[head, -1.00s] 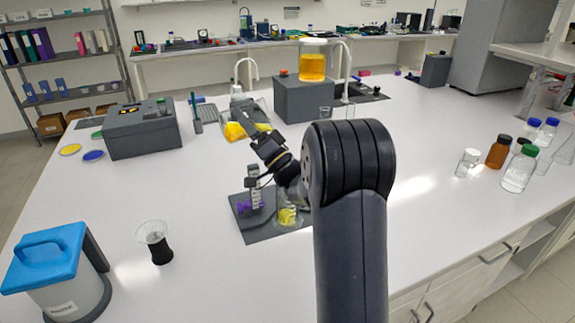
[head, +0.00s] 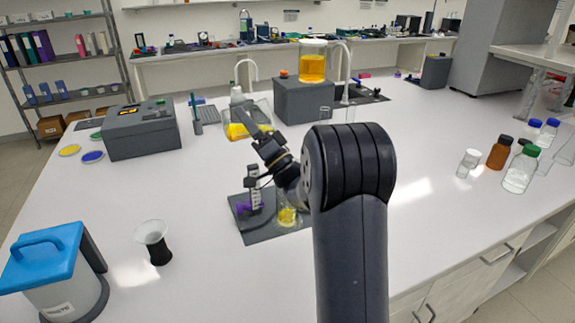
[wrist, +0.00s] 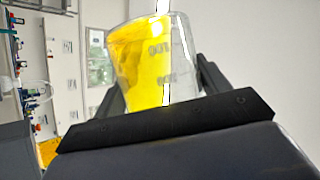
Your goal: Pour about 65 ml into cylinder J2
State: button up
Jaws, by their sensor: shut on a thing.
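My gripper (head: 252,117) is shut on a clear graduated beaker (wrist: 180,70) with yellow liquid in it. In the wrist view the beaker sits between the two fingers, the liquid lying along its left side. In the head view the held beaker (head: 238,130) is tipped well over, with yellow liquid along its lower side. Below it a clear vessel with yellow in it (head: 287,217) stands on a grey plate (head: 262,234), partly hidden by my arm. I cannot read a J2 label on any vessel.
A stand with purple parts (head: 254,197) is on the grey plate. A flared white-and-black vessel (head: 153,242) and a blue-lidded container (head: 55,270) stand at the left. A grey block (head: 300,100) carries a yellow-filled jar (head: 312,67). Bottles (head: 500,152) stand at the right.

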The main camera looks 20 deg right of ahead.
aim_at(244, 138)
jog(key=shift+d, duration=0.1)
jog(key=shift+r, duration=0.2)
jog(key=shift+a+r+n+g+y+p, duration=0.3)
jog(key=shift+a+r+n+g+p, duration=0.1)
jog(key=shift+p, duration=0.65)
jog(key=shift+w+a+n+g+y+p, duration=0.15)
jog(key=shift+a+n+g+y+p, duration=0.2)
jog(key=shift+p, duration=0.3)
jog(key=shift+f+n+g+b, duration=0.65)
jog(key=shift+f+n+b, duration=0.15)
jog(key=shift+b, duration=0.15)
jog(key=shift+f+n+g, duration=0.45)
jog(key=shift+n+g, duration=0.55)
jog(key=shift+n, duration=0.05)
jog(key=shift+d+f+n+g, duration=0.1)
jog(key=shift+f+n+g, duration=0.75)
jog(key=shift+f, duration=0.6)
jog(key=shift+g+p, duration=0.35)
